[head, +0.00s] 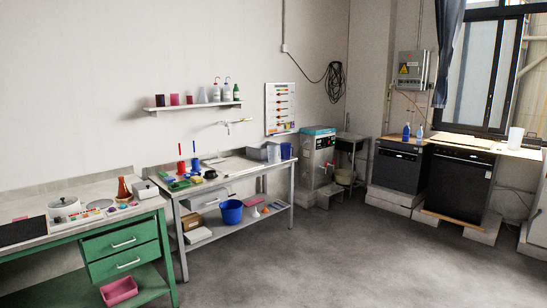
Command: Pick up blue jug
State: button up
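A blue jug (287,151) stands upright at the right end of the grey metal bench (212,186) against the wall. A clear or pale jug (273,153) stands just to its left. The blue jug is small and far off in the head view, and I cannot make out its handle. My gripper is not in view.
A green bench (124,240) with open space below is at the near left. A blue bucket (231,211) sits on the grey bench's lower shelf. The drying oven (317,150) stands right of the bench. The grey floor (300,262) in front is clear.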

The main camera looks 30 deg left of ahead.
aim_at(285, 148)
jog(key=u, duration=0.2)
jog(key=i, duration=0.9)
jog(key=u, duration=0.4)
jog(key=i, duration=0.9)
jog(key=u, duration=0.5)
jog(key=i, duration=3.55)
jog(key=z, duration=0.2)
